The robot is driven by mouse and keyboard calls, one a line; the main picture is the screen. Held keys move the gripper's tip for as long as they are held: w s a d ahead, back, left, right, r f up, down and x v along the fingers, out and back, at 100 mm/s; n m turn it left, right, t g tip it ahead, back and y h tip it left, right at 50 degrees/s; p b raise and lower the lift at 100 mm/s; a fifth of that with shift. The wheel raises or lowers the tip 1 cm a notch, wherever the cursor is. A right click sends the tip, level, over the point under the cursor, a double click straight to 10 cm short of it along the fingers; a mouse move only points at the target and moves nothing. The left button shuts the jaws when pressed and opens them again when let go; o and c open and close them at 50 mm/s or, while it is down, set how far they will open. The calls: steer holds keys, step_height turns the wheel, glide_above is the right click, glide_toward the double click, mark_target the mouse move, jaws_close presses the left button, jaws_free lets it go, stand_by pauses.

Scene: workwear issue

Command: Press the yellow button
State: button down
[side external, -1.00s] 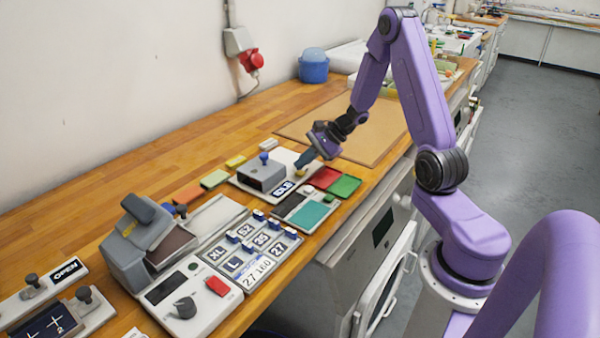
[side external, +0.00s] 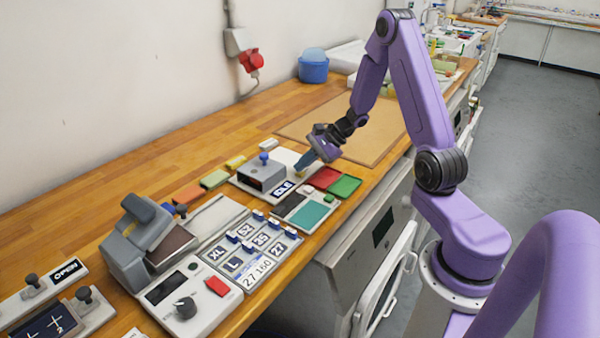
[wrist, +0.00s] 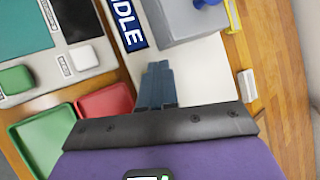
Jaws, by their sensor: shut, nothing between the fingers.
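My gripper (side external: 300,168) is shut and empty, its blue-grey fingers pointing down over the white panel of the grey box unit (side external: 262,175) with the IDLE sign (side external: 284,188). In the wrist view the closed fingers (wrist: 157,75) lie over the white panel beside the IDLE sign (wrist: 128,22), and the button is hidden there.
Red (side external: 324,178) and green (side external: 345,186) trays lie right of the panel. A unit with a teal pad (side external: 308,215) and white and green buttons stands in front. A blue knob (side external: 264,157) tops the grey box. Coloured blocks, one yellow (side external: 235,162), lie behind.

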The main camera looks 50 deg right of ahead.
mark_target(303, 172)
steer(key=shift+f, duration=0.2)
steer(key=shift+r, duration=0.15)
stand_by(0.4)
steer(key=shift+r, duration=0.75)
steer(key=shift+r, duration=2.5)
